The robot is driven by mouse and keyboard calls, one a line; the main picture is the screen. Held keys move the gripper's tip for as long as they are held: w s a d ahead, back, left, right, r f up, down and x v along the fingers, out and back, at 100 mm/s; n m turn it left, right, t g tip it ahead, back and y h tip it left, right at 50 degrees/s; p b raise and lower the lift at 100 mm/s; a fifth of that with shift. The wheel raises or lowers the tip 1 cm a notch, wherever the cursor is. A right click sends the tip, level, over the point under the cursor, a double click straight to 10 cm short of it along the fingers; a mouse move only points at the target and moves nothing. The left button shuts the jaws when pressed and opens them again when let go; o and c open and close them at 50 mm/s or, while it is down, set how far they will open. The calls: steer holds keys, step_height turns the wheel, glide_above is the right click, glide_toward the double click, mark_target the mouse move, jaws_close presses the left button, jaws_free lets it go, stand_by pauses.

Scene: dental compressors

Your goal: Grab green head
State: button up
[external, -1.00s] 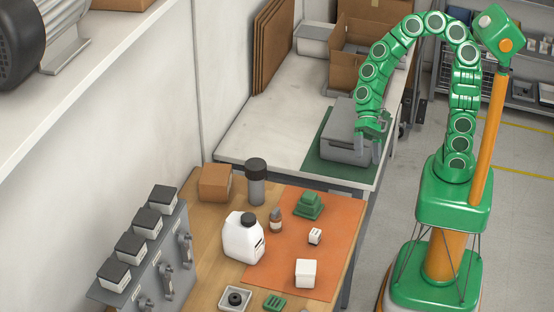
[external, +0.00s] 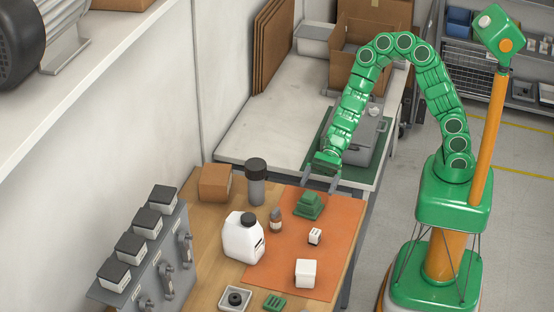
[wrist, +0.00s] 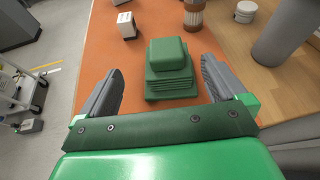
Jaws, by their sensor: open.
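The green head (external: 309,205) is a stepped green block with a ribbed lower part, sitting on the orange mat (external: 340,235) near its far edge. In the wrist view the green head (wrist: 168,70) lies ahead, between the lines of my two fingers. My gripper (external: 320,183) is open and empty, above and just beyond the green head in the external view. Its grey fingers also show in the wrist view (wrist: 160,82), one on each side, apart from the head.
A small white block (external: 315,236) and a white box (external: 306,273) are nearer the front. A grey case (external: 365,140) is behind.

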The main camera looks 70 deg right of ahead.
mark_target(307, 203)
steer(key=shift+w+f+m, duration=0.2)
steer(key=shift+f+m, duration=0.1)
steer(key=shift+f, duration=0.2)
steer(key=shift+a, duration=0.15)
steer(key=shift+x, duration=1.2)
steer(key=shift+w+r+x, duration=0.1)
steer(key=shift+w+x, duration=0.05)
steer(key=shift+x, duration=0.65)
steer(key=shift+w+r+x, duration=0.1)
steer(key=shift+w+x, duration=0.05)
steer(key=shift+x, duration=1.6)
steer(key=c, duration=1.5)
steer(key=shift+r, duration=0.15)
